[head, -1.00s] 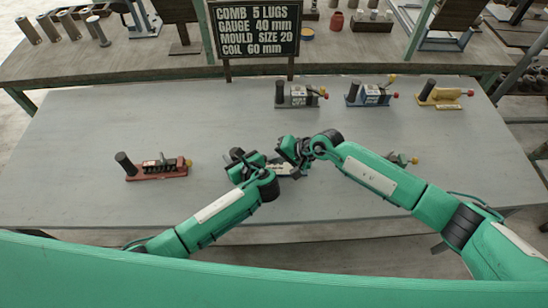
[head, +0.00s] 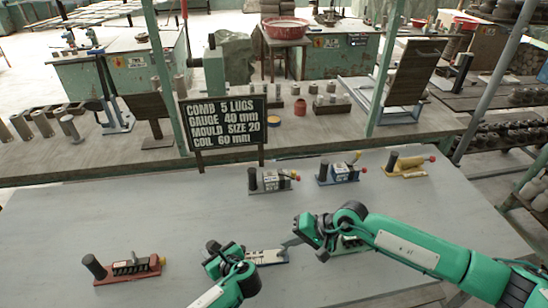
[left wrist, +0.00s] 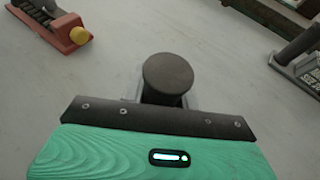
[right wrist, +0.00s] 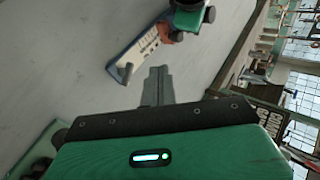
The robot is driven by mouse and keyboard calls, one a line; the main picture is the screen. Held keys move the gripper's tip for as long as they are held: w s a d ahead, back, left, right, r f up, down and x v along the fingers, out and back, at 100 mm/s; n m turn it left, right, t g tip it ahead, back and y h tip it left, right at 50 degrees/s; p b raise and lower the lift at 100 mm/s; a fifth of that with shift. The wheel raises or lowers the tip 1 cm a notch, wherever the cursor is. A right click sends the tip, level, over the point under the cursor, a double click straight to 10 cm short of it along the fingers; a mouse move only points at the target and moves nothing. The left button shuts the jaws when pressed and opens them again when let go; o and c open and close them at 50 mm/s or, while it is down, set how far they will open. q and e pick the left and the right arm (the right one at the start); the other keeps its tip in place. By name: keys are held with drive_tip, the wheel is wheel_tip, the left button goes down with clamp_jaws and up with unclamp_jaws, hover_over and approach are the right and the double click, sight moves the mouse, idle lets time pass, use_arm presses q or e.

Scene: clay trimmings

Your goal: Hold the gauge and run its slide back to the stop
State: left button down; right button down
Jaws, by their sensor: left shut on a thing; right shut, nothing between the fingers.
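The gauge (head: 267,257) lies on the grey table, a blue base with a pale marked scale; it also shows in the right wrist view (right wrist: 146,45). My left gripper (head: 240,260) is shut on its dark upright post, whose round top (left wrist: 168,74) shows in the left wrist view. My right gripper (head: 290,243) is shut and empty beside the gauge's right end. In the right wrist view its closed fingers (right wrist: 157,86) look apart from the gauge. A grey end piece (right wrist: 125,72) shows there; I cannot tell where the slide sits.
A red comb-like tool (head: 130,269) lies left. A grey (head: 272,181), a blue (head: 338,174) and a yellow tool (head: 407,166) stand at the back. A green tool (head: 350,244) is partly behind my right arm.

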use_arm(q)
drive_tip(key=c, duration=1)
unclamp_jaws()
